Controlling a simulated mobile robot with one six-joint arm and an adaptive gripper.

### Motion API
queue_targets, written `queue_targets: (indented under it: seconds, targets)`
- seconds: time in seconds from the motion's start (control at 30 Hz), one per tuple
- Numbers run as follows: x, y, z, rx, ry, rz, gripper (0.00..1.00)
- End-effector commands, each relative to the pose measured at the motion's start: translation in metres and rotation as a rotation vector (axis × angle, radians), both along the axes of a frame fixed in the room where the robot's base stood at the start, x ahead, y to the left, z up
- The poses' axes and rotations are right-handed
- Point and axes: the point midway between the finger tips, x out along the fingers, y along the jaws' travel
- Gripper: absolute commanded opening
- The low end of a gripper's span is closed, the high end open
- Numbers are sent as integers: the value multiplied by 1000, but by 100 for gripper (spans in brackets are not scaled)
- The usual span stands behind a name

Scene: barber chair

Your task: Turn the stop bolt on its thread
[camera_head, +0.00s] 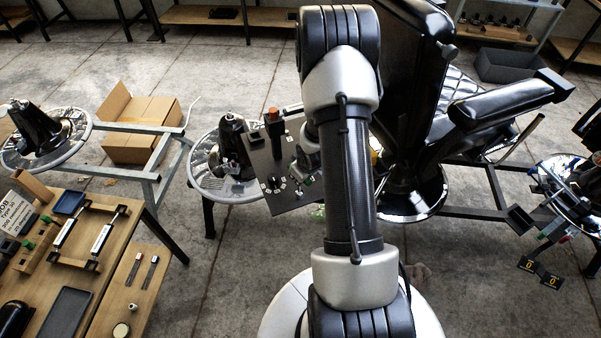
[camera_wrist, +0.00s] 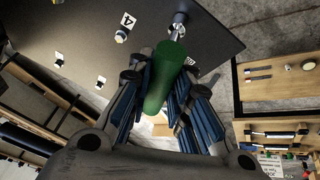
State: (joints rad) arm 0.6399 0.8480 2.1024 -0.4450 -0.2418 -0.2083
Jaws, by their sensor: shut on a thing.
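A green cylindrical grip (camera_wrist: 165,77) sits between the fingers of my gripper (camera_wrist: 160,90) in the wrist view. A thin silver shaft runs from its far end to a metal fitting (camera_wrist: 180,22) at the dark panel (camera_wrist: 75,45). It looks like the stop bolt, but its thread cannot be made out. My gripper is shut on the green grip. In the head view, my gripper (camera_head: 304,166) is at the right side of the dark upright panel (camera_head: 258,165), partly hidden by my arm. A bit of green (camera_head: 307,180) shows there.
The panel bears a dial with white marks (camera_head: 275,184) and an orange-topped post (camera_head: 272,115). A black reclined chair (camera_head: 410,110) stands close to the right of my arm. A wooden table with tools (camera_head: 95,270) is at lower left. An open cardboard box (camera_head: 140,128) lies behind.

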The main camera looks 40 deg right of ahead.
Motion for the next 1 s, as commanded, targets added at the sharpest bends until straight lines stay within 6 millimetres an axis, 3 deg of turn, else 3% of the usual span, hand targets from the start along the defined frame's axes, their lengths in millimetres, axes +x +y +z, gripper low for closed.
queue_targets:
  seconds: [1.0]
  targets:
    - [0,-2,2,0,-1,212,0]
